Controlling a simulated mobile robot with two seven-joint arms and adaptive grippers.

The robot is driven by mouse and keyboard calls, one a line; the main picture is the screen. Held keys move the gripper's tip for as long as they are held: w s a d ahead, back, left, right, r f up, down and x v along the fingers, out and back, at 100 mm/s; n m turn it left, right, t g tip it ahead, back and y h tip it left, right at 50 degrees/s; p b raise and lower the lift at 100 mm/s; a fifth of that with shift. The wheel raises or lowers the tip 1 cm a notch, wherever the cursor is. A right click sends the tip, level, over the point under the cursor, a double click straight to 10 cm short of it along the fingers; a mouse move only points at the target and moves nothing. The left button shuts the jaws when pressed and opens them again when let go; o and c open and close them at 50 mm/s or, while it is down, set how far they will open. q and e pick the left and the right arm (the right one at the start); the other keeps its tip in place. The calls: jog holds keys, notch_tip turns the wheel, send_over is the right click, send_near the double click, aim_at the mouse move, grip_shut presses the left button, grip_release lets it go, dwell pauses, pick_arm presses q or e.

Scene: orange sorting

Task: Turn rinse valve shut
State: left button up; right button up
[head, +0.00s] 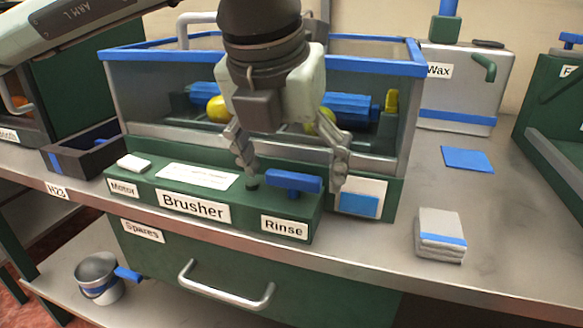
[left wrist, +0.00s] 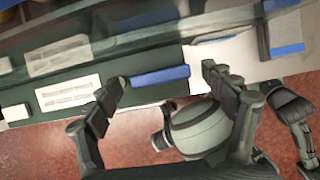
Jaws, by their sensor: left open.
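The rinse valve (head: 292,182) has a blue bar handle on the green front ledge of the brusher, above the "Rinse" label (head: 285,227). The handle lies roughly along the ledge, crosswise in the head view. My left gripper (head: 294,184) is open, pointing down, with one finger on each side of the handle. No grip on it shows. In the left wrist view the blue handle (left wrist: 160,76) lies between the two spread fingertips (left wrist: 164,82). My right gripper (left wrist: 290,105) seems to show at the right edge of the left wrist view; its jaws are unclear.
The brusher tank (head: 410,110) with a blue rim stands just behind the valve. A motor switch (head: 133,163) sits at the ledge's left end. A stack of folded cloths (head: 440,235) and a blue cloth (head: 467,159) lie on the bench at right, with clear room around them.

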pick_arm(q)
jog(key=v, duration=1.1)
jog(key=shift+s+r, duration=0.2)
jog(key=shift+r, duration=0.1)
